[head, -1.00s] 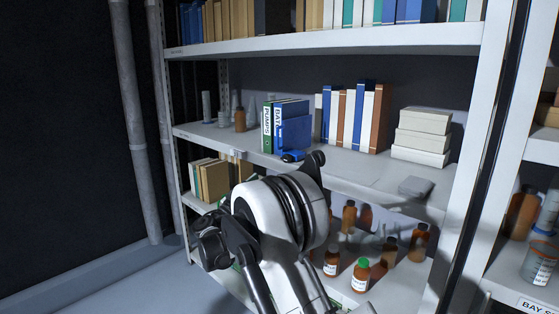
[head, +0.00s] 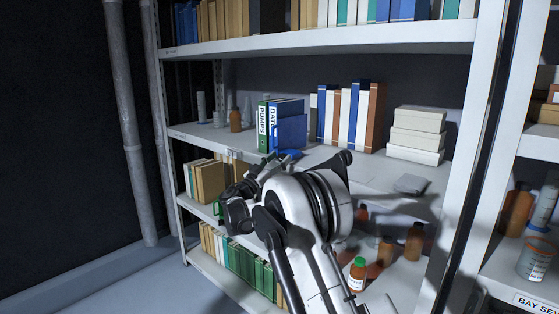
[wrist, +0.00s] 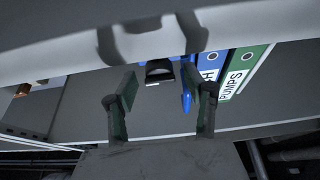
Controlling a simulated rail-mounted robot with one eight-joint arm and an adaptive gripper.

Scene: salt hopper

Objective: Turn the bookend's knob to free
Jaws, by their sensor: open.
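The blue bookend (head: 291,132) stands on the middle shelf against the right side of the green and blue binders. Its low blue foot (head: 289,154) is partly hidden behind my arm in the head view. In the wrist view, a narrow blue part (wrist: 187,98) shows beside one finger. A dark part with a pale edge (wrist: 159,71) appears between the fingers; it may be the knob, but I cannot tell its setting. My gripper (wrist: 160,86) is open, with nothing visibly held. In the head view, my arm's dark end is in front of the middle shelf's edge, below the binders.
The PUMPS binder (head: 263,126) also shows in the wrist view (wrist: 240,72). Upright books (head: 347,115) and white boxes (head: 416,134) stand farther right. Brown bottles (head: 414,242) stand on the shelf below. The middle shelf's front edge (head: 205,143) is close to my arm.

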